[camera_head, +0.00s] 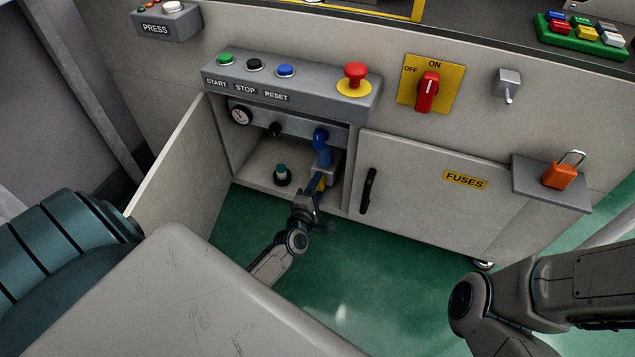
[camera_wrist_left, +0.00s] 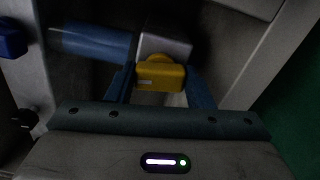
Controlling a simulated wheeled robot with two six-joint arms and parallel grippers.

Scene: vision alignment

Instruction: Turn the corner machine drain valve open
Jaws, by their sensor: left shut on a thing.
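The drain valve sits inside the open cabinet, on a blue pipe (camera_head: 324,155). Its grey body (camera_wrist_left: 166,43) and yellow handle (camera_wrist_left: 160,76) show clearly in the left wrist view, with the blue pipe (camera_wrist_left: 92,42) running to the left. In the head view the yellow handle (camera_head: 321,183) is small and partly covered by my gripper. My left gripper (camera_head: 318,185) reaches into the cabinet, and its blue fingers (camera_wrist_left: 160,84) are on either side of the handle, shut on it. My right gripper is not in view; only its arm shows at the lower right.
The cabinet door (camera_head: 185,175) stands open at the left. A closed FUSES door (camera_head: 420,195) with a black handle is to the right. A gauge (camera_head: 241,116), a black knob (camera_head: 275,129) and a teal-topped part (camera_head: 282,175) are inside the cabinet. Green floor lies in front.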

